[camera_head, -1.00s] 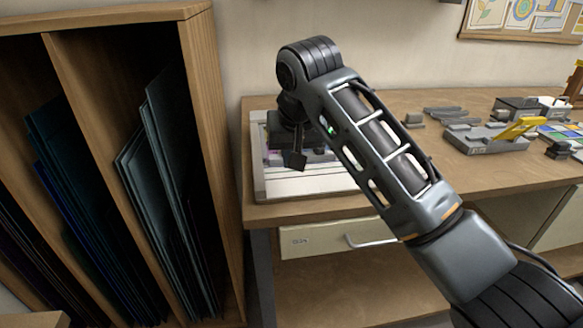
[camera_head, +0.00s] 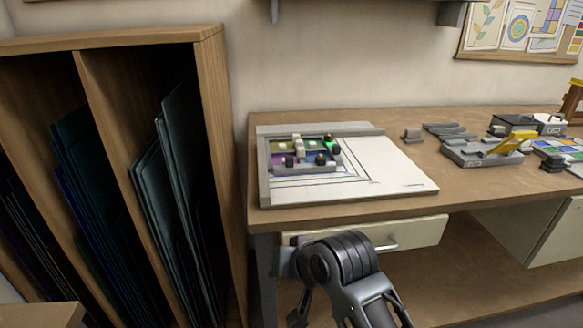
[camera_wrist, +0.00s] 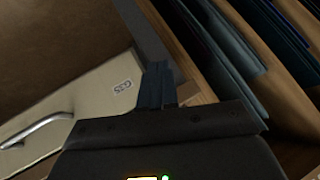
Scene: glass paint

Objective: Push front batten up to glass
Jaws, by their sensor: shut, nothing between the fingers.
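The stained-glass panel (camera_head: 308,153) lies in the back left of the white board (camera_head: 405,180) on the bench, with purple, yellow and green pieces showing. A grey front batten (camera_head: 308,168) lies along its near edge; I cannot tell whether it touches the glass all along. Small dark and pale blocks stand on or beside the panel and hide parts of it. My gripper (camera_wrist: 156,84) is shut and empty, low in front of the bench by the drawer. In the head view only part of my wrist and hand shows at the bottom.
A wooden rack (camera_head: 212,120) with upright glass sheets stands left of the bench. The drawer (camera_head: 420,236) with its handle is at the bench front. Grey tools and a yellow-handled device (camera_head: 500,145) lie at the right. The bench between is mostly clear.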

